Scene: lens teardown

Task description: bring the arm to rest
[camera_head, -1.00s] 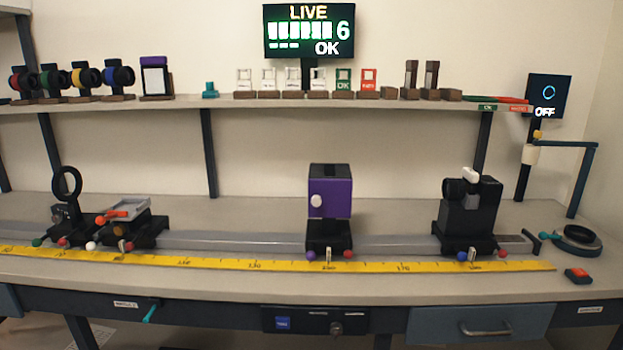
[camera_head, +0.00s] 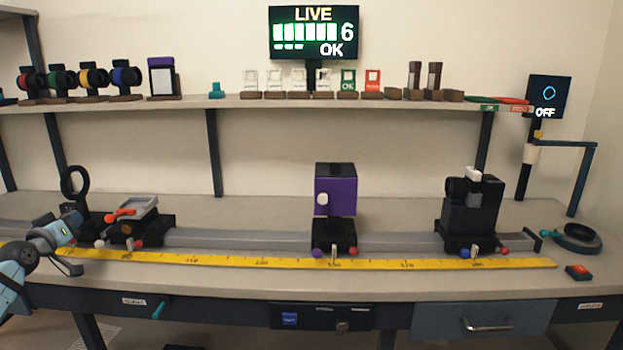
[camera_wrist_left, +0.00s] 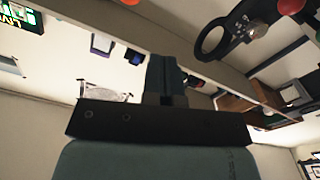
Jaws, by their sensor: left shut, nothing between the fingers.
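My left arm comes in at the left edge of the head view. Its left gripper (camera_head: 70,222) is shut and empty, at the front left of the bench beside the black ring holder (camera_head: 75,184). It overlaps the holder's base in the picture, and I cannot tell whether they touch. In the left wrist view, the closed fingers of the left gripper (camera_wrist_left: 165,75) show as one dark block with nothing held. My right gripper is not in view.
A grey rail (camera_head: 240,239) carries a grey-topped carriage (camera_head: 140,210), a purple block (camera_head: 338,190) and a black unit (camera_head: 470,212). A yellow ruler (camera_head: 230,261) runs in front. A shelf (camera_head: 225,101) with several parts is behind. The front bench strip is mostly clear.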

